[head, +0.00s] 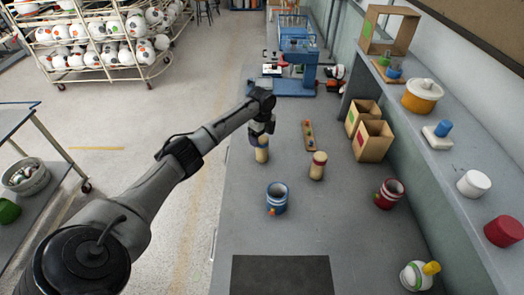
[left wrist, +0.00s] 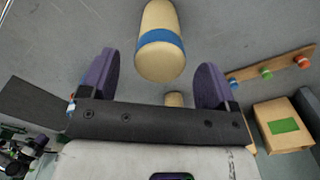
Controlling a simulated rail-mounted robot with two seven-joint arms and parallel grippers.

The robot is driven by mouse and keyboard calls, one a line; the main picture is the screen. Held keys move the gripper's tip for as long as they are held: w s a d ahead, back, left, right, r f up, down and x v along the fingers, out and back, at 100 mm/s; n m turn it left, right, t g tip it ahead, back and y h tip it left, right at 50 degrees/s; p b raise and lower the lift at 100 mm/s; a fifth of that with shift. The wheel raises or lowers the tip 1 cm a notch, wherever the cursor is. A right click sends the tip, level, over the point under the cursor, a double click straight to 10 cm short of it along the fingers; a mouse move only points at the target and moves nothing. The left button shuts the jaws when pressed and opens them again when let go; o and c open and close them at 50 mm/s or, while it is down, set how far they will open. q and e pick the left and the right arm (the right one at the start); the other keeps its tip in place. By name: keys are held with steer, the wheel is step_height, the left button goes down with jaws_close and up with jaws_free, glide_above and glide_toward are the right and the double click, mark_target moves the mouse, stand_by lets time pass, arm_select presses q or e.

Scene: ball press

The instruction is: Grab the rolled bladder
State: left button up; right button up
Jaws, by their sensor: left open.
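A cream rolled bladder with a blue band (head: 261,154) stands on the grey table below my left gripper (head: 262,129). In the left wrist view the blue-banded bladder (left wrist: 160,58) lies ahead of the gripper, between the lines of the two purple finger pads. The left gripper (left wrist: 157,66) is open, with a gap on both sides of the bladder. A second cream rolled bladder with a red band (head: 317,166) stands to the right. A small cream end (left wrist: 174,99) shows behind the gripper bar, mostly hidden. My right gripper is not in view.
A wooden strip with coloured pegs (head: 309,135) and cardboard boxes (head: 373,141) are behind to the right. A blue striped mug (head: 277,198) and a red mug (head: 389,194) stand nearer. A blue press (head: 297,72) is at the back. A dark mat (head: 282,275) lies in front.

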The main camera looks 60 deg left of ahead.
arm_select(q)
step_height(320, 180, down, 2)
steer(key=shift+c, duration=0.4)
steer(key=c, duration=1.2)
steer(key=shift+o, duration=0.2)
steer(key=shift+r, duration=0.2)
